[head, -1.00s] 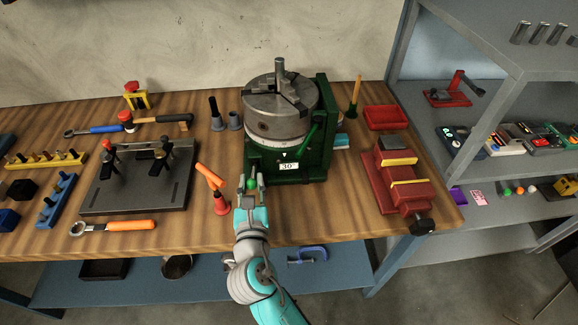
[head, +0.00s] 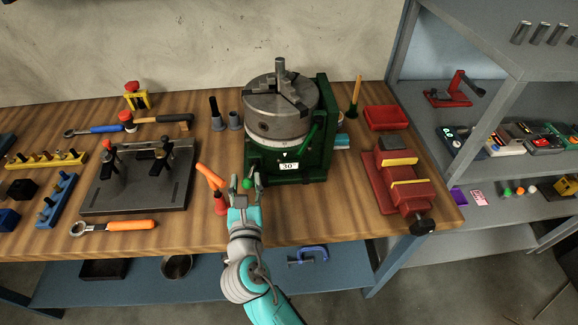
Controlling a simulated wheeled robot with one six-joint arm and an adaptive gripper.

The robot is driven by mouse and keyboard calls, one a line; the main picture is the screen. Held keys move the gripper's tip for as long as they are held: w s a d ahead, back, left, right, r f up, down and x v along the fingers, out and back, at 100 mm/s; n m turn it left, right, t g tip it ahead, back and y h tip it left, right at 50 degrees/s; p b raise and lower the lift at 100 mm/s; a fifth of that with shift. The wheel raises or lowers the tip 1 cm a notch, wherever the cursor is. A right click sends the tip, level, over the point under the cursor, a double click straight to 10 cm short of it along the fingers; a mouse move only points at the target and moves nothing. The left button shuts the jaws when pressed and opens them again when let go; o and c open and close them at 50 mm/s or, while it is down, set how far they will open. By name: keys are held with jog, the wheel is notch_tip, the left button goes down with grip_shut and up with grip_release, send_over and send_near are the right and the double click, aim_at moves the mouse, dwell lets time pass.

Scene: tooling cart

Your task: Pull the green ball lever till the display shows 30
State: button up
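The green indexing device (head: 318,150) with a grey chuck (head: 280,105) on top stands at the back middle of the bench. Its small white display (head: 289,166) reads 30°. The green ball (head: 248,183) of the lever shows at the front left of the device, between my gripper's fingertips. My gripper (head: 246,185) points toward the device from the front. Its two fingers stand apart with a gap to the ball, so it looks open. The lever's rod is mostly hidden.
A red stand with an orange-handled tool (head: 210,176) is close to the left of my gripper. A black fixture plate (head: 135,190) lies further left. A red vise (head: 398,183) is to the right.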

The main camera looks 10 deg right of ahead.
jog(key=shift+d, duration=0.1)
jog(key=shift+s, duration=3.5)
jog(key=shift+s, duration=0.1)
